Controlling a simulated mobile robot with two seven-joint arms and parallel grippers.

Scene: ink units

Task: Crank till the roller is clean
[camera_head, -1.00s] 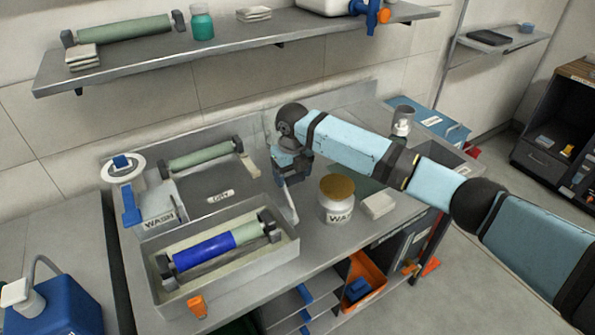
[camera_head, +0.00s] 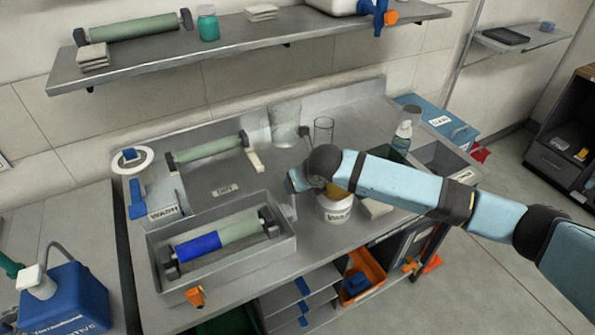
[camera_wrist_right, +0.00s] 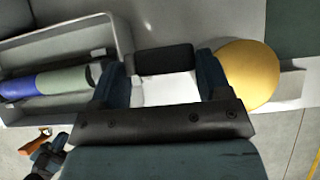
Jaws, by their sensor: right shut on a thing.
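The ink roller (camera_head: 240,232) lies in the grey wash tray (camera_head: 160,266). Its left part is blue with ink (camera_head: 197,246) and its right part is pale green; it also shows in the right wrist view (camera_wrist_right: 62,80). My right gripper (camera_head: 302,180) is just beyond the tray's right end, beside the jar. In the right wrist view its two fingers (camera_wrist_right: 162,66) are shut on a black crank handle (camera_wrist_right: 163,59). In the head view the gripper and wrist hide the handle. My left gripper is not recognisable in either view.
A labelled jar (camera_head: 334,214) stands close to my right wrist; its gold lid (camera_wrist_right: 247,75) shows in the wrist view. Behind the tray are a second green roller (camera_head: 210,148) and a WASH unit (camera_head: 162,212). A wall shelf (camera_head: 250,47) spans the back.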

